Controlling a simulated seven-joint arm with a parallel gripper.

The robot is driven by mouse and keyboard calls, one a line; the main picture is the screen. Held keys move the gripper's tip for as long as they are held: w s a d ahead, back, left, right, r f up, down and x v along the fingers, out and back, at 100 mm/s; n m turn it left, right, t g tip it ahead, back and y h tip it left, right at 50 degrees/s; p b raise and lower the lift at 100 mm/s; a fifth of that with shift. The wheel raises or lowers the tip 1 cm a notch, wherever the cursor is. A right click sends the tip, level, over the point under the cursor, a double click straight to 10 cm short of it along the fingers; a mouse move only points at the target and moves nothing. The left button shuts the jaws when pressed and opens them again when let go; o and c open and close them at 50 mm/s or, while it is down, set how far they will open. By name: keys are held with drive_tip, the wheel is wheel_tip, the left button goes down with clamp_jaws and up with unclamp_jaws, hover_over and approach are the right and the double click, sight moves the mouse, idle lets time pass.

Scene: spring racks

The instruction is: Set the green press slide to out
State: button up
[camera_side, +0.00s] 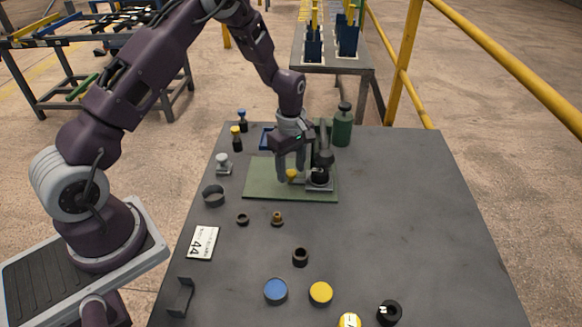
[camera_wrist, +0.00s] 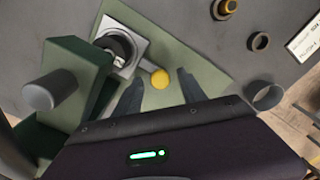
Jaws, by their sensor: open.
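The green press (camera_side: 323,150) stands on a green mat (camera_side: 262,190) at the back of the table. In the wrist view its dark green body (camera_wrist: 82,75) is at the left, with a grey round knob sticking out. A light metal slide plate (camera_wrist: 132,48) with a dark round part on it lies at the press base. A yellow knob (camera_wrist: 160,79) sits on the plate's side. My gripper (camera_side: 289,180) points down beside the press, around the yellow knob. In the wrist view my open fingers (camera_wrist: 158,88) are on both sides of the knob, with gaps. Contact cannot be told.
A green bottle (camera_side: 342,128) stands behind the press. Small bottles (camera_side: 237,138) and a grey fitting (camera_side: 223,164) are left of the mat. Rings, a number card (camera_side: 202,242), a blue disc (camera_side: 276,291) and a yellow disc (camera_side: 321,293) lie nearer. The table's right side is clear.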

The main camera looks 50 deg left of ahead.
drive_tip(key=shift+c, duration=0.3)
clamp_jaws()
idle(1.0)
